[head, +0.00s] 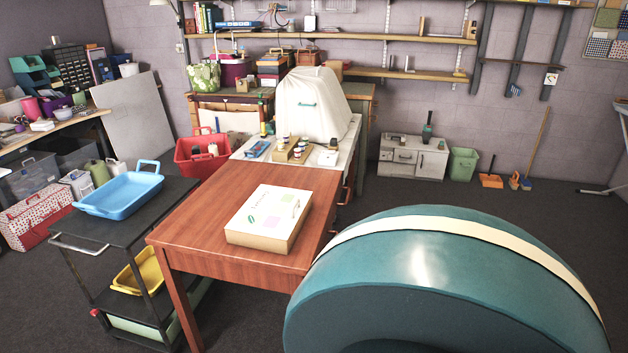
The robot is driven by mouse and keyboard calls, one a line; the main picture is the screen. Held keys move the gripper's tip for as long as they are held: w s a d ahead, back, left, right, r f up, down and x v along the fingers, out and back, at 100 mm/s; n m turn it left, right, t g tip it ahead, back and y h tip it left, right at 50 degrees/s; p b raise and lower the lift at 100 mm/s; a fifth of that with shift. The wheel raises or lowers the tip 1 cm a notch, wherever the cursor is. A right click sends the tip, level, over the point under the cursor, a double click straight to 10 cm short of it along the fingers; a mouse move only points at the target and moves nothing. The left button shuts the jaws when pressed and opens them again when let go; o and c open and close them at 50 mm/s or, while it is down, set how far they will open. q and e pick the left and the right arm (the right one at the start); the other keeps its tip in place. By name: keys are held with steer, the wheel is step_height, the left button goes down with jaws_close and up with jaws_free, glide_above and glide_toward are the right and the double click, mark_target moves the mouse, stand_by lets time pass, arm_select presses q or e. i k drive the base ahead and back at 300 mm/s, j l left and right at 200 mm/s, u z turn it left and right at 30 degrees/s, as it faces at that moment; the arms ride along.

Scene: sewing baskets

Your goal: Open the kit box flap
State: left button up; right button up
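The kit box (269,218) lies flat on the reddish-brown wooden table in the head view. It is a low cardboard box with a white printed top that has small green and pink patches. Its top looks closed and flat, and its tan front side faces me. I cannot make out a separate flap edge at this size. Neither of my grippers shows in this view, and nothing touches the box.
The wooden table (207,213) has bare room left of and behind the box. A black cart (122,229) with a blue tray (120,194) stands close at its left. Jars and a white-covered machine (312,105) stand beyond. A large teal curved shape hides the lower right.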

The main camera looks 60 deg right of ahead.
mark_target(273, 212)
steer(key=z, duration=1.85)
steer(key=i+j+z, duration=0.65)
steer(key=j, duration=0.2)
steer(key=i, duration=0.05)
